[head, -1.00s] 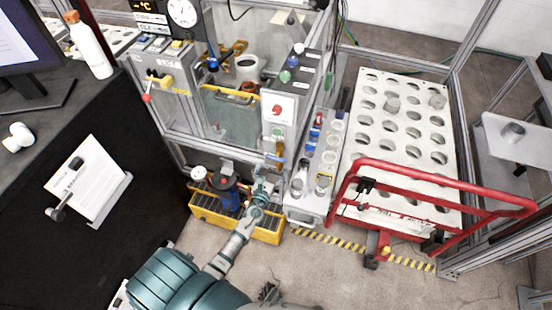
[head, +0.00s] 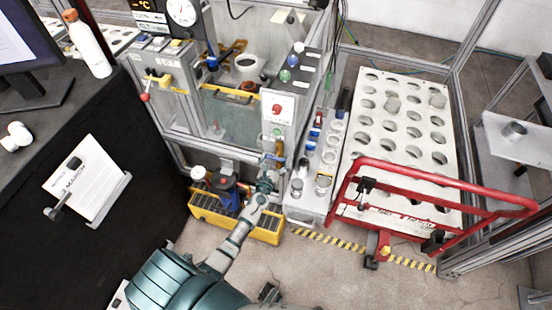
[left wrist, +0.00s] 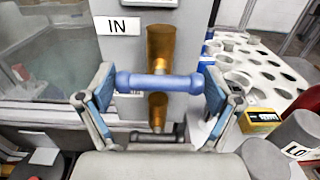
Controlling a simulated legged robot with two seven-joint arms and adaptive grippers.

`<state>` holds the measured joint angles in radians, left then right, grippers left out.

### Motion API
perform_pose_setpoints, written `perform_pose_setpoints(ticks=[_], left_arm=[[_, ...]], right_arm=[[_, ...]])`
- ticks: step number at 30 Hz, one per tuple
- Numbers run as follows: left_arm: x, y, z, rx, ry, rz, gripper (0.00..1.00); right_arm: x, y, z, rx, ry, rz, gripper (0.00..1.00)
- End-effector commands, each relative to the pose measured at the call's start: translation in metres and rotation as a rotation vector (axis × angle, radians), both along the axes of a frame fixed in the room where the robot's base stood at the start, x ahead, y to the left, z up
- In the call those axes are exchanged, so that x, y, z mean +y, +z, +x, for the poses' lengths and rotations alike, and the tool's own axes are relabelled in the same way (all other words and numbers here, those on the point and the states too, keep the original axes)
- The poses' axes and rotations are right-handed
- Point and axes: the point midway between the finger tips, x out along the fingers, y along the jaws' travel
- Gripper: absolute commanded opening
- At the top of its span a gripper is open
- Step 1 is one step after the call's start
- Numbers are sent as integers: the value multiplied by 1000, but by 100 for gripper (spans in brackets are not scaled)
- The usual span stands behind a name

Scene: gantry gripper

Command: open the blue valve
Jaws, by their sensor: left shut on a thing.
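The blue valve handle (left wrist: 158,83) lies crosswise over a vertical brass pipe (left wrist: 160,48) in the left wrist view, below an "IN" label (left wrist: 117,26). My left gripper (left wrist: 160,92) is shut on the handle, with one blue-padded finger at each end of it. In the head view, my left gripper (head: 265,184) is at the front post of the machine, just under the brass pipe (head: 280,147). The gripper hides much of the handle there. My right gripper is not in view.
A yellow crate (head: 265,236) stands on the floor beside my left forearm. A grey holder with jars (head: 300,208) is right of the valve. A red-railed cart (head: 440,195) with a perforated white top stands further right. A black table (head: 100,235) is at left.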

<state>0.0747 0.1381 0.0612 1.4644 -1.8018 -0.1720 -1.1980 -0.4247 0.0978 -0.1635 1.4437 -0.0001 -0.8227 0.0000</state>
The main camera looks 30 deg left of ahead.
Motion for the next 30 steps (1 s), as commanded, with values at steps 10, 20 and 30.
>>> perform_pose_setpoints(ticks=[10, 20, 30], left_arm=[[0, -1, 0, -23, 0, -96, 56], [1, -2, -1, -87, 1, -362, 56], [2, -2, -1, -163, 3, -678, 56]], right_arm=[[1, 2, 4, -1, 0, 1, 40], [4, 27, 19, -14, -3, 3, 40], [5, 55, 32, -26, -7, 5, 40]])
